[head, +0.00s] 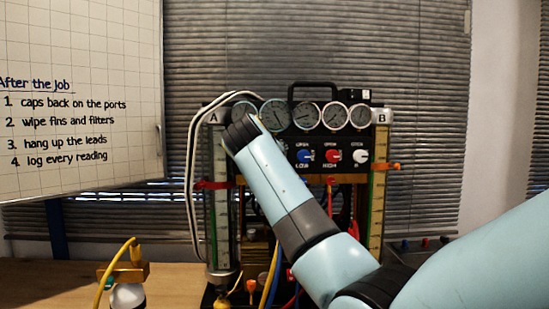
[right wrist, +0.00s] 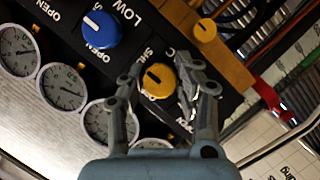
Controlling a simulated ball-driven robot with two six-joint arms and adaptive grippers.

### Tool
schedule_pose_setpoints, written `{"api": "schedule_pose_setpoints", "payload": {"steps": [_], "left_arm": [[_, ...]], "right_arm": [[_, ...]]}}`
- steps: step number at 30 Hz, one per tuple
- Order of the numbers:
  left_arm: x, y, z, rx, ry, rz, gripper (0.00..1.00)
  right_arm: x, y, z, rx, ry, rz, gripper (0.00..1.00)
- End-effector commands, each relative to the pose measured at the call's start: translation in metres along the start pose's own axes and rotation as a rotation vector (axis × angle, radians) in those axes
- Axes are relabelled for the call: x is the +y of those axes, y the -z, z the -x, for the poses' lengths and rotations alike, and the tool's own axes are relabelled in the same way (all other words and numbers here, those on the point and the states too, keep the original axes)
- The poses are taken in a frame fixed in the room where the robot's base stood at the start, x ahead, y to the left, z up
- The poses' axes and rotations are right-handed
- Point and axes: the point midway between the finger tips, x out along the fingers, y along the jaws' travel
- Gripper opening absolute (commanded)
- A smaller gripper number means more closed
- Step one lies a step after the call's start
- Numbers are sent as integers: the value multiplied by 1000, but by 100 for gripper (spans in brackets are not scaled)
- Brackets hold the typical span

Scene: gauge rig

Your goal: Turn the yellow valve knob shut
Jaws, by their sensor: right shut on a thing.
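The yellow valve knob (right wrist: 158,80) sits on the black panel in the right wrist view, with a short dark mark on its face. My right gripper (right wrist: 160,74) has one finger on each side of the knob and is shut on it. "SH" and "OPEN" lettering shows near it, partly covered by the fingers. My left gripper is in neither view.
A blue knob (head: 305,156), a red knob (head: 333,156) and a white knob (head: 360,156) are to the right on the panel. Round gauges (head: 305,116) line its top. Glass tube A (head: 221,200) stands left. A yellow lead (head: 110,270) and hoses hang lower down.

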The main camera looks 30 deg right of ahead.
Motion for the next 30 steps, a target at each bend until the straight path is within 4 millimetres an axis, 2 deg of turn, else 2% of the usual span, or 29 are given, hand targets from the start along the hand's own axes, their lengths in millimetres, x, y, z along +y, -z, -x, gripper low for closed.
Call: {"api": "schedule_pose_setpoints", "payload": {"steps": [9,10,15,24,26,30], "left_arm": [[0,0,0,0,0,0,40],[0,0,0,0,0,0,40],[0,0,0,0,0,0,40],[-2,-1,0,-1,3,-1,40],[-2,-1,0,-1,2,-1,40],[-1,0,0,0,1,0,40]], "right_arm": [[-3,-3,0,-7,5,2,0],[-3,-3,0,-7,5,2,36],[-2,-2,0,-5,4,1,55],[-1,-1,3,-1,2,0,55],[-2,0,9,-1,3,-1,55],[-2,-1,35,-1,5,-4,55]]}}
